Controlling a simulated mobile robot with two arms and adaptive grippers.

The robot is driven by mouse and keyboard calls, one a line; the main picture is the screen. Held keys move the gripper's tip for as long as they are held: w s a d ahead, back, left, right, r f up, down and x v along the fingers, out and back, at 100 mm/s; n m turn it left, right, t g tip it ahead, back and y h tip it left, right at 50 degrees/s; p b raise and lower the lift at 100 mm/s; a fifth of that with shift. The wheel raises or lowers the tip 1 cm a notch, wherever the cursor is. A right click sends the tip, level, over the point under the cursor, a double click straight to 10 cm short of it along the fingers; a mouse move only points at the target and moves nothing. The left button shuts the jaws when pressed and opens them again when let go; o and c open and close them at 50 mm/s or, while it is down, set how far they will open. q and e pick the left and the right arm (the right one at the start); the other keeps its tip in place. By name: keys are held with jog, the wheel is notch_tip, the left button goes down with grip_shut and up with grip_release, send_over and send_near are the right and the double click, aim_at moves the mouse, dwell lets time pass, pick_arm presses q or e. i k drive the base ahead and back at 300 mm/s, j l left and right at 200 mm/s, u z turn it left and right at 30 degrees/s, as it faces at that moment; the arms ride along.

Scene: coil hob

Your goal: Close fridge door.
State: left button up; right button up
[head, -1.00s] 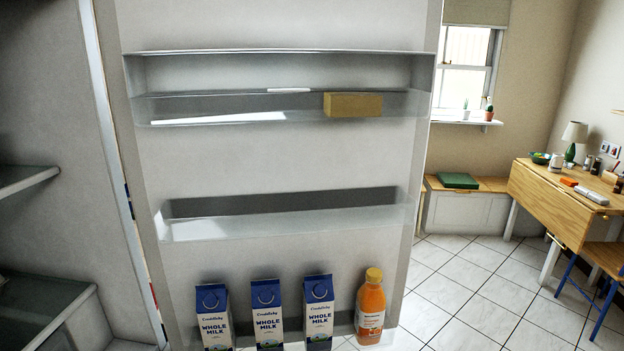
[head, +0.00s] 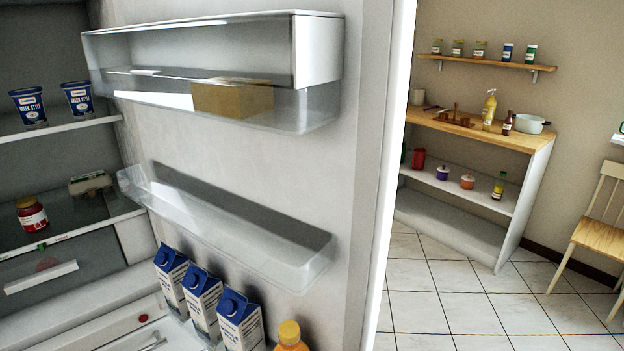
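The fridge door (head: 345,190) stands open in the head view, with its inner face and shelves toward me. Its upper bin (head: 318,60) holds a tan block (head: 232,101), and its middle bin (head: 255,235) is empty. Blue and white milk cartons (head: 240,320) and a bottle with an orange cap (head: 290,336) stand low on the door, cut off by the picture's bottom edge. The fridge interior (head: 60,150) shows at left. Neither of my grippers is in view.
Fridge shelves at left hold blue tubs (head: 78,98) and a red jar (head: 32,214). Beyond the door, a wooden-topped shelf unit (head: 480,133) stands against the wall, with a chair (head: 595,235) at far right. The tiled floor (head: 450,300) between is clear.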

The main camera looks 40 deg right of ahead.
aim_at(291, 205)
jog(key=l+u, duration=0.15)
jog(key=l, duration=0.3)
jog(key=k+l+u, duration=0.15)
jog(key=l, duration=0.35)
jog(key=l+u, duration=0.15)
jog(key=l, duration=0.3)
jog(key=k+l+u, duration=0.15)
jog(key=l, duration=0.3)
jog(key=k+l+u, duration=0.15)
jog(key=l, duration=0.3)
jog(key=i+l, duration=0.1)
jog(key=l, duration=0.15)
jog(key=i+l+u, duration=0.1)
jog(key=l, duration=0.2)
jog(key=i+l, duration=0.1)
jog(key=l, duration=0.15)
